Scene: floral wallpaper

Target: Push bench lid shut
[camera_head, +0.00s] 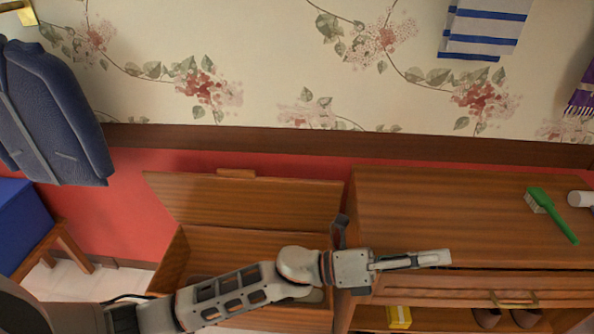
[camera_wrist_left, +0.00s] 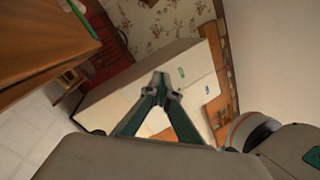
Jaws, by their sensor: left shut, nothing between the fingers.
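The wooden bench (camera_head: 250,240) stands left of the cabinet in the head view. Its lid (camera_head: 245,200) is raised and leans back towards the red lower wall, with a small wooden handle (camera_head: 236,174) on its top edge. The bench's inside shows, partly hidden behind my left arm. My left gripper (camera_head: 446,258) is shut and empty. In the head view it points right, over the front of the cabinet top, well to the right of the lid. In the left wrist view its fingertips (camera_wrist_left: 160,82) meet, and the bench does not show there. My right gripper is not in view.
The wooden cabinet (camera_head: 430,200) stands right of the bench, with a green brush (camera_head: 552,215) on top and a drawer handle (camera_head: 514,304) in front. A blue box (camera_head: 22,225) and a hanging blue jacket (camera_head: 50,115) are at left. A white block-like unit (camera_wrist_left: 190,65) shows in the wrist view.

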